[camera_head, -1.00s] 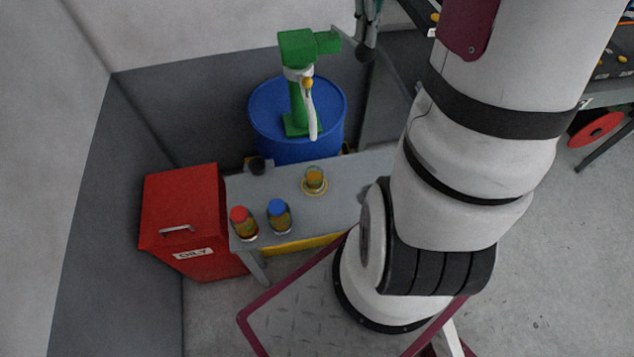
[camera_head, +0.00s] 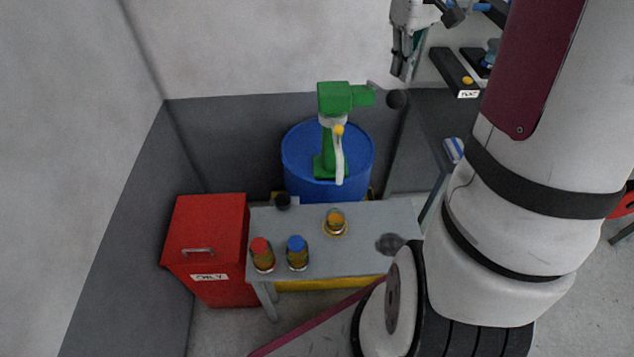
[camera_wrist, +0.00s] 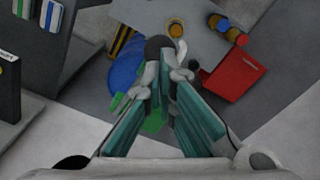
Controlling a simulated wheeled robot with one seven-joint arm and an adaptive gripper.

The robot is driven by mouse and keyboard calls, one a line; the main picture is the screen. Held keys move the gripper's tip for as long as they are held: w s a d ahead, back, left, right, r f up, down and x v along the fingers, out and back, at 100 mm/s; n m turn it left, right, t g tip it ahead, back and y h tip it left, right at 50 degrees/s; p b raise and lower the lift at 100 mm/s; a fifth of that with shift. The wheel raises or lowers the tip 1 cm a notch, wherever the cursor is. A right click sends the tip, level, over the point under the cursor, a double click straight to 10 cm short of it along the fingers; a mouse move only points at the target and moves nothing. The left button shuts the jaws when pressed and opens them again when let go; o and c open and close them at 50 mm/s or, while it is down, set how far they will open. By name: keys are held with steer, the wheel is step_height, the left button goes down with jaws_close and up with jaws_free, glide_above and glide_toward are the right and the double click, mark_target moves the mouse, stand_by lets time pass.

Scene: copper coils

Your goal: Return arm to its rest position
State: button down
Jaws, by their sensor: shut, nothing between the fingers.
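My gripper (camera_head: 402,68) hangs at the top of the head view, above and to the right of the green hand pump (camera_head: 334,125). It holds nothing. In the wrist view my gripper (camera_wrist: 168,70) points down, its teal-padded fingers converging at the tips with nothing between them. The pump's green parts show partly behind the fingers in that view. My large white arm links fill the right side of the head view and hide part of the floor and table.
A blue drum (camera_head: 300,165) stands under the pump. A grey table (camera_head: 360,255) holds a red-capped jar (camera_head: 262,255), a blue-capped jar (camera_head: 297,254) and an amber glass (camera_head: 335,222). A red bin (camera_head: 207,240) stands left. Walls close the corner; shelving (camera_head: 450,68) stands right of the gripper.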

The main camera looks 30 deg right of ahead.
steer(key=shift+a+r, duration=0.15)
steer(key=shift+a, duration=0.15)
steer(key=s+a+r+t+h+b, duration=0.15)
steer(key=a+r, duration=0.35)
steer(key=a, duration=0.8)
steer(key=s+a+f+t+y+b, duration=0.1)
steer(key=s+a+t, duration=0.3)
steer(key=s+a, duration=0.4)
steer(key=a+b, duration=0.1)
steer(key=a, duration=0.1)
steer(key=shift+s+a+m, duration=0.25)
steer(key=shift+a+m, duration=0.1)
steer(key=shift+m, duration=0.05)
steer(key=shift+w+y, duration=0.1)
steer(key=shift+y, duration=0.15)
